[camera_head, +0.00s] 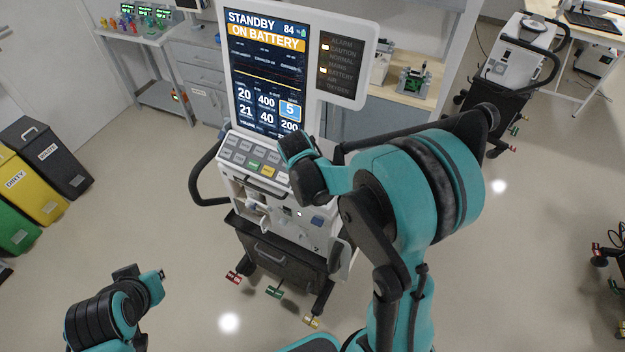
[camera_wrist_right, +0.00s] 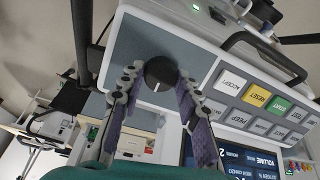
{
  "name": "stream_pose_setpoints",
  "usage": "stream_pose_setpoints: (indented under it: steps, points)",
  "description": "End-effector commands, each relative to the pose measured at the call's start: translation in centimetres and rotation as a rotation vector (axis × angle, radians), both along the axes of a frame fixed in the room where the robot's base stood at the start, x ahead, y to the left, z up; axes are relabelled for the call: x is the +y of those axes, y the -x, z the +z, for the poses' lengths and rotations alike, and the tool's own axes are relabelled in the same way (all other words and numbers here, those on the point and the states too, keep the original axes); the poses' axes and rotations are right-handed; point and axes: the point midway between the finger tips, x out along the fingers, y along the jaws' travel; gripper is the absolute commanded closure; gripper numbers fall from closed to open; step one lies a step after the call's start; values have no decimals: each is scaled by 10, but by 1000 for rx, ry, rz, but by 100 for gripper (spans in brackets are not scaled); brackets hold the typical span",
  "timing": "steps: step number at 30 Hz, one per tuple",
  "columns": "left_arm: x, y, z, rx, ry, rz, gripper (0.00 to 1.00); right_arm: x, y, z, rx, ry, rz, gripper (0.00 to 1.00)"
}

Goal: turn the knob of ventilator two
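The ventilator (camera_head: 303,27) stands upright in the middle of the head view, with a "2" on its lower front and "STANDBY ON BATTERY" on its screen (camera_head: 265,75). Its black round knob (camera_wrist_right: 160,73), with a white mark, shows in the right wrist view on a grey panel beside the buttons. My right gripper (camera_wrist_right: 160,82) is open, its two fingers on either side of the knob; I cannot tell whether they touch it. In the head view my right wrist covers the knob and the fingers. My left arm is low at the left, its fingers not visible.
Another machine (camera_head: 515,60) stands at the upper right. Bins (camera_head: 45,160) stand at the left. The floor (camera_head: 150,220) between is clear.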

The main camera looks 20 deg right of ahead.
Motion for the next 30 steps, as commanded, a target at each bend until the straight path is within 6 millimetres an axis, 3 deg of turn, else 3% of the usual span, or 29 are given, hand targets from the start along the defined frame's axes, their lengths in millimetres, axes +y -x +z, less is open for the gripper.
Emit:
stream_pose_setpoints:
  steps: [8, 30]
  points:
    - [0, 0, -2, 0, 0, 0, 100, 0, 0, 0, 16, 13, 39, 96]
    - [0, 0, -14, 0, 0, 0, 100, 1, -1, 0, 177, 136, 420, 96]
